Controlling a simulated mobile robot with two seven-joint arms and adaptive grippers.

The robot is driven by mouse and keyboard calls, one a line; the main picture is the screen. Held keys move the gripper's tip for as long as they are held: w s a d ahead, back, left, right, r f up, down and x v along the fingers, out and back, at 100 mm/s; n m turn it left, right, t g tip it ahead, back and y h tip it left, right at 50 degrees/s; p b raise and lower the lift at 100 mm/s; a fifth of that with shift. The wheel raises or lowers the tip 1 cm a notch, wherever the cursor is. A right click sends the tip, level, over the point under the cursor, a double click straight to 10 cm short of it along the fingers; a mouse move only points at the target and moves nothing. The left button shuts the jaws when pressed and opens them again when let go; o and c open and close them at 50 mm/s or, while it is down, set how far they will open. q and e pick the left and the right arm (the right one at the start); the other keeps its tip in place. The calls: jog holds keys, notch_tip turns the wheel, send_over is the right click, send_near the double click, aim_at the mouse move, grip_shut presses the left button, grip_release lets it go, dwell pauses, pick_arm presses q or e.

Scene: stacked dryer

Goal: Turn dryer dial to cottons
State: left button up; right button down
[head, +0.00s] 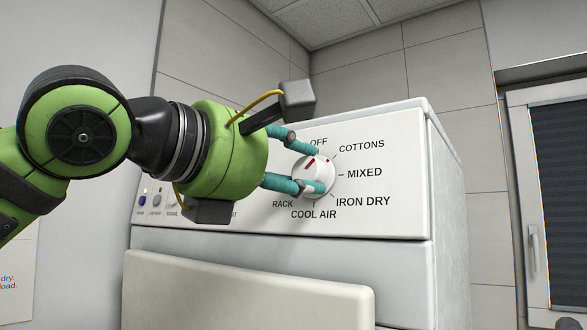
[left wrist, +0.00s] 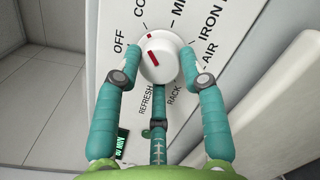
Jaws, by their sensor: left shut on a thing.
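The white dryer dial (head: 316,176) sits on the upper right of the dryer's front panel, ringed by printed labels: OFF, COTTONS (head: 361,146), MIXED, IRON DRY, COOL AIR and RACK. It also shows in the left wrist view (left wrist: 160,58), where REFRESH can be read too. A red mark (left wrist: 152,36) on the dial points between OFF and COTTONS, seemingly closer to COTTONS. My left gripper (head: 319,170) is shut on the dial, with teal fingers above and below it in the head view. The fingers hide part of the dial's rim. My right gripper is not in view.
The white dryer (head: 280,240) stands before a grey tiled wall. Small buttons (head: 157,201) sit on the panel's left, below my arm. A pale panel (head: 240,295) juts out below the controls. A door or window with a dark blind (head: 560,190) is at the right.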

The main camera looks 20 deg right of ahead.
pick_arm(q)
jog(key=o, duration=1.1)
jog(key=shift+d+f, duration=0.15)
jog(key=shift+f, duration=0.2)
jog(key=shift+w+r, duration=0.1)
jog(key=shift+r, duration=0.1)
jog(key=shift+s+a+r, duration=0.1)
jog(key=shift+s+a, duration=0.1)
jog(key=shift+a, duration=0.15)
jog(key=v, duration=1.1)
